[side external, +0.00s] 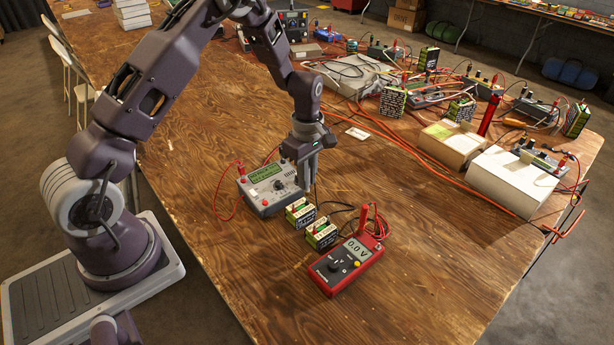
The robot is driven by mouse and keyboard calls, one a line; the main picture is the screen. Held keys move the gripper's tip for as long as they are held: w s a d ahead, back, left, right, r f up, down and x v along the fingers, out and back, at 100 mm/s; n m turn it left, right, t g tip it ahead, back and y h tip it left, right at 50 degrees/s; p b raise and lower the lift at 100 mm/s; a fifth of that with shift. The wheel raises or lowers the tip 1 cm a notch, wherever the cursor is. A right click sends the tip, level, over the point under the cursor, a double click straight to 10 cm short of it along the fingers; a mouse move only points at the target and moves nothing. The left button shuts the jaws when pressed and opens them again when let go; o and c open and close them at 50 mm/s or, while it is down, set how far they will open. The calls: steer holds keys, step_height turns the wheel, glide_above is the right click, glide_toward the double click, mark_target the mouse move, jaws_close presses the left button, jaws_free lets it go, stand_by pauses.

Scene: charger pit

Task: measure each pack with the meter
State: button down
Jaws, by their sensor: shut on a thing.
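The red meter (347,265) lies on the wooden table and its display reads 0.0 V. A red probe (364,221) stands upright at its back edge. Two green-and-black packs stand beside the meter, a farther pack (300,213) and a nearer pack (322,235). My gripper (309,172) points down above and behind the farther pack. It is shut on a thin dark thing that looks like the black probe (314,193); the fingers hide most of it. A black lead runs between the meter and the packs.
A grey charger (268,189) with a green display stands left of the packs, with red leads. Cables, other packs and white boxes (512,182) crowd the table's right and back. The table (245,285) is bare at the front left.

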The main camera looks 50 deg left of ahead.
steer(key=shift+f, duration=0.9)
stand_by(1.0)
steer(key=c, duration=1)
jaws_free()
steer(key=shift+r, duration=3.75)
